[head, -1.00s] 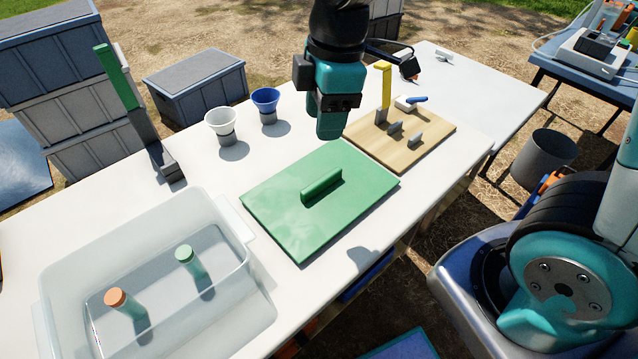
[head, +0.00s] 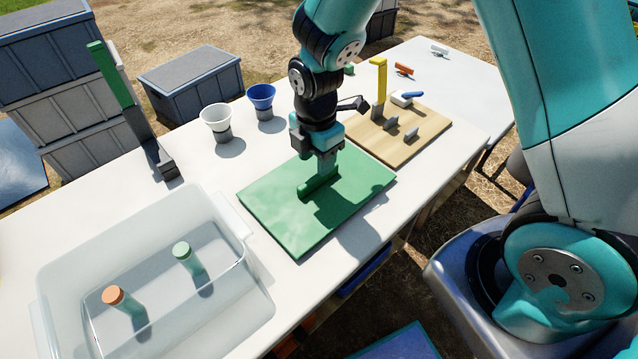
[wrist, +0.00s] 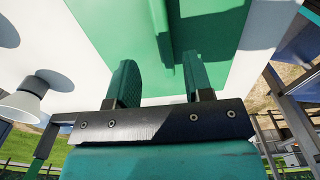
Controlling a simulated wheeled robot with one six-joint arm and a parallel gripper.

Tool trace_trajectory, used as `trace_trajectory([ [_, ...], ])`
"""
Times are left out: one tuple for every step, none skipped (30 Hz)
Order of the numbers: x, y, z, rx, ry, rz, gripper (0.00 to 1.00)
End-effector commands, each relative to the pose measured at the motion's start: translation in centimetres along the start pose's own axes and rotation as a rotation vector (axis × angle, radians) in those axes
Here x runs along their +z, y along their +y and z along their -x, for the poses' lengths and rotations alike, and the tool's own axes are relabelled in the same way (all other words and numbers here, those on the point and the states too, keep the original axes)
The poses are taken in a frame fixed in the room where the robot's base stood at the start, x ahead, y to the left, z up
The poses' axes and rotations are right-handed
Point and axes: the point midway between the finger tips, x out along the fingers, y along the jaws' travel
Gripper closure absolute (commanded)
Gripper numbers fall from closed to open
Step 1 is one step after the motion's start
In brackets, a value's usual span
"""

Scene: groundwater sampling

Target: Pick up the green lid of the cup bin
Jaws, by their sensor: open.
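The green lid (head: 270,205) is a flat square panel lying on the white table, with a raised bar handle (head: 308,190) across its middle. My gripper (head: 325,172) is just above the lid at the handle, partly hiding the handle's far end. In the wrist view the lid (wrist: 105,28) fills the upper middle. There the handle (wrist: 161,25) lines up with the gap between the two green fingers of my gripper (wrist: 159,65), which are apart and empty. I cannot tell whether the fingers touch the handle or lid.
A clear tub (head: 235,215) with two capped bottles stands at the left front. A white cup (head: 216,118) and a blue cup (head: 261,97) stand behind the lid. A wooden board (head: 432,125) with a yellow-handled tool (head: 378,78) lies to the right.

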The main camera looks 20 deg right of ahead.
Motion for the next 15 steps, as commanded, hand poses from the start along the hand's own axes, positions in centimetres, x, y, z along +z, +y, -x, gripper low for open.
trace_trajectory([
  [0.0,0.0,-0.2,-0.001,0.000,0.000,0.53],
  [0.0,0.0,-0.4,-0.001,0.000,0.000,0.53],
  [0.0,-0.1,-0.7,-0.002,0.000,0.000,0.53],
  [0.0,-0.2,-1.0,-0.003,0.000,0.000,0.53],
  [0.0,-0.2,-1.4,-0.004,0.000,0.000,0.53],
  [0.0,-0.4,-2.0,-0.005,0.000,0.000,0.53],
  [0.0,-0.5,-2.6,-0.005,0.001,0.000,0.53],
  [0.0,-0.5,-3.0,-0.006,0.001,0.000,0.53],
  [0.0,-0.7,-3.7,-0.005,0.001,0.000,0.53],
  [0.0,-0.6,-4.1,-0.004,0.001,0.000,0.53],
  [0.0,-0.6,-4.5,-0.003,0.000,0.000,0.53],
  [0.0,-0.5,-4.9,-0.003,0.000,0.000,0.53],
  [0.0,-0.5,-5.2,-0.002,0.000,0.000,0.53],
  [0.0,-0.5,-5.3,-0.002,0.000,0.000,0.53],
  [0.0,-0.5,-5.5,-0.001,0.000,0.000,0.53],
])
